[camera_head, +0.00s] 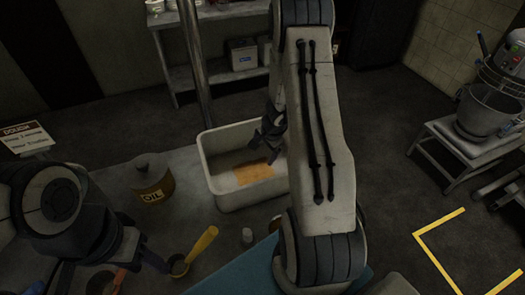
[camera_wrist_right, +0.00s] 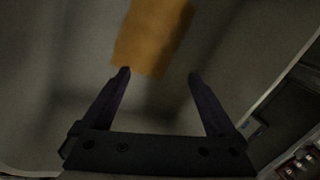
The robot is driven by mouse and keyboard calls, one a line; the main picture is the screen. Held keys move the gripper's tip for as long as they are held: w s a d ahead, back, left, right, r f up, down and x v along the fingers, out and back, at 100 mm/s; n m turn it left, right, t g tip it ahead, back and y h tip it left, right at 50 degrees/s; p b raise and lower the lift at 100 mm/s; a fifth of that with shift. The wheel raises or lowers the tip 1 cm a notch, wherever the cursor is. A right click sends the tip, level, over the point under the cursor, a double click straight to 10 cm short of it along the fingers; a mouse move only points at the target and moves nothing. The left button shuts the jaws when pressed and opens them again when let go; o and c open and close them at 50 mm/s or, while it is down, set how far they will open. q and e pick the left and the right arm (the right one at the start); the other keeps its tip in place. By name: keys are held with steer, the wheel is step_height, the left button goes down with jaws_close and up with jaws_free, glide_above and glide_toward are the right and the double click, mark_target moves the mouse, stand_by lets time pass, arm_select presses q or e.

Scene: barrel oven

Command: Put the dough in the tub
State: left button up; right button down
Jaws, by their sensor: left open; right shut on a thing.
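The pale tub (camera_head: 207,158) stands on the worktop near the middle of the head view, with a flat orange patch (camera_head: 255,173) in it. My right gripper (camera_head: 268,143) reaches down into the tub from above. In the right wrist view its two fingers (camera_wrist_right: 160,76) stand apart over the grey inside of the tub, short of the orange patch (camera_wrist_right: 152,35). What they hold I cannot make out. I cannot pick out the dough in either view. My left gripper (camera_head: 108,268) is open, low at the left, away from the tub.
An oil container (camera_head: 153,185) stands left of the tub. A yellow-handled tool (camera_head: 203,243) and a small white item (camera_head: 247,235) lie in front. A thin post rises behind. A dough sign (camera_head: 25,138) is at left; a mixer bowl (camera_head: 487,112) stands far right.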

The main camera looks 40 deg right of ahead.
step_height(320, 180, down, 4)
steer(key=shift+r+b, duration=0.2)
steer(key=shift+b, duration=0.9)
jaws_free()
